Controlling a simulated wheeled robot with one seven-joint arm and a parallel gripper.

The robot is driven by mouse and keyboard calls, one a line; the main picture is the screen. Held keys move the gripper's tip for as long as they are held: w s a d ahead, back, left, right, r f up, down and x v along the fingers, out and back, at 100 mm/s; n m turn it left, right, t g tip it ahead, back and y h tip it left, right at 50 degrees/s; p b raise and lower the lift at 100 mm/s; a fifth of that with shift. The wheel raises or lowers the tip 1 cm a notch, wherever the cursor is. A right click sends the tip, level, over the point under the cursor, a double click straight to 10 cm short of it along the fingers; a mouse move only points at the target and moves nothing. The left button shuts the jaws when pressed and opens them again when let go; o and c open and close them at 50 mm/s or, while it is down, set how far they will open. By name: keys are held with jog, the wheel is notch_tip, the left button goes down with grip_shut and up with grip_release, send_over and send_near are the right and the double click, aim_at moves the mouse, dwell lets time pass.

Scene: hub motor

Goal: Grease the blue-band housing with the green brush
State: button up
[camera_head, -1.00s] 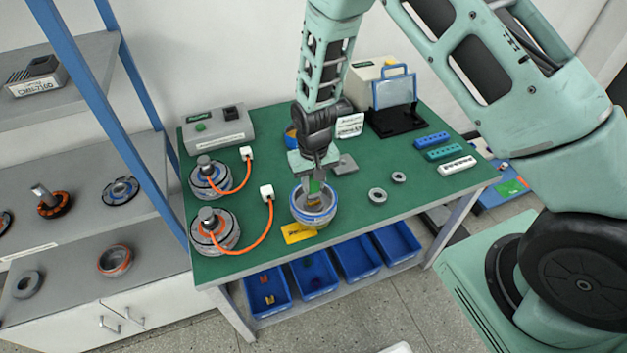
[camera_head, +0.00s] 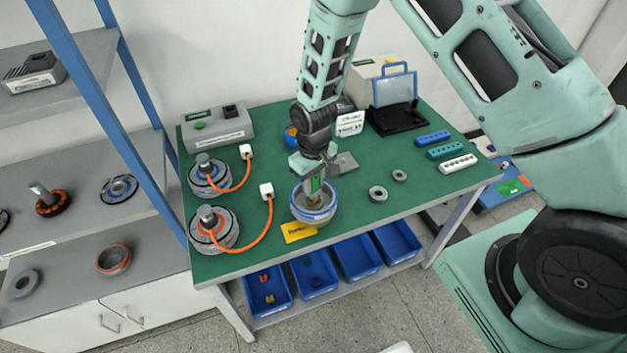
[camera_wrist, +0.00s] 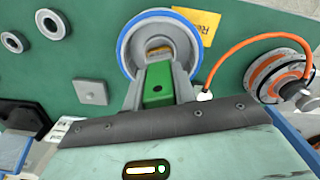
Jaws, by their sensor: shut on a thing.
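The blue-band housing (camera_head: 327,210) is a grey open ring with a blue band, upright on the green bench near its front edge. It also shows in the wrist view (camera_wrist: 126,45). My gripper (camera_head: 315,176) points down over it, shut on the green brush (camera_head: 316,186). In the wrist view the brush's green handle (camera_wrist: 158,85) sits between the fingers and its far end reaches over the opening of the housing. The brush tip is inside or just over the housing; I cannot tell whether it touches the inner wall.
A yellow card (camera_head: 299,231) lies at the front left of the housing. Two motors (camera_head: 213,228) with orange cables stand to the left. Two grey rings (camera_head: 378,193) and a grey plate (camera_head: 343,163) lie nearby. Blue bins (camera_head: 314,272) sit below the bench.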

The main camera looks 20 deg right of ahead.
jog(key=m, duration=0.8)
jog(key=n, duration=0.3)
jog(key=shift+f+b, duration=0.15)
jog(key=shift+b, duration=0.25)
jog(key=n, duration=0.5)
